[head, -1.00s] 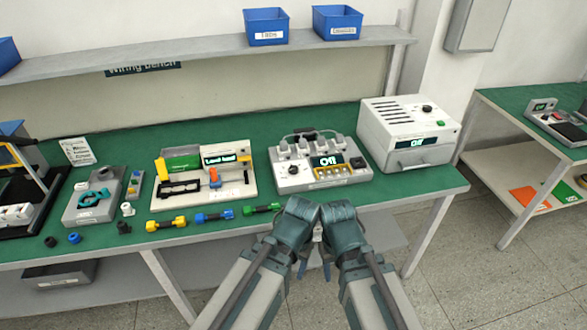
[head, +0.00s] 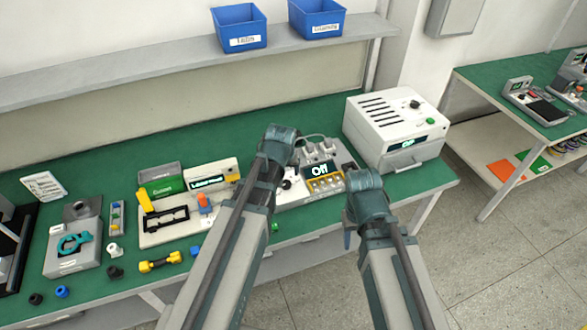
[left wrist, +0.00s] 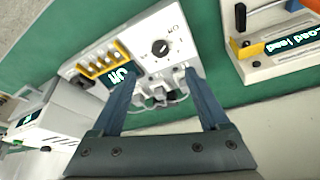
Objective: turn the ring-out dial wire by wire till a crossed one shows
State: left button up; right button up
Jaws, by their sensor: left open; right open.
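The ring-out box (head: 325,172) is a pale unit at the back right of the bench, with a display reading "Off", a yellow-framed row below it and grey plugs on top. Its black dial (head: 287,184) shows beside my left arm, which hides the box's left part. In the left wrist view the dial (left wrist: 160,47) lies just beyond and between my left fingertips. My left gripper (left wrist: 157,75) is open and empty, apart from the dial. My right gripper (head: 348,232) is open and empty at the bench's front edge, right of the box; its fingers show poorly.
A white oven-like unit (head: 396,132) stands close right of the box. A fixture with a display (head: 208,182) stands left. A yellow-ended part (head: 160,262) lies in front. Blue bins (head: 240,27) sit on the shelf above.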

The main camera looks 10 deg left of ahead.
aim_at(286, 183)
pick_arm(q)
jog(key=b+x, duration=1.3)
jog(key=shift+w+a+f, duration=0.1)
jog(key=shift+w+f, duration=0.2)
jog(key=shift+w, duration=0.05)
grip_shut()
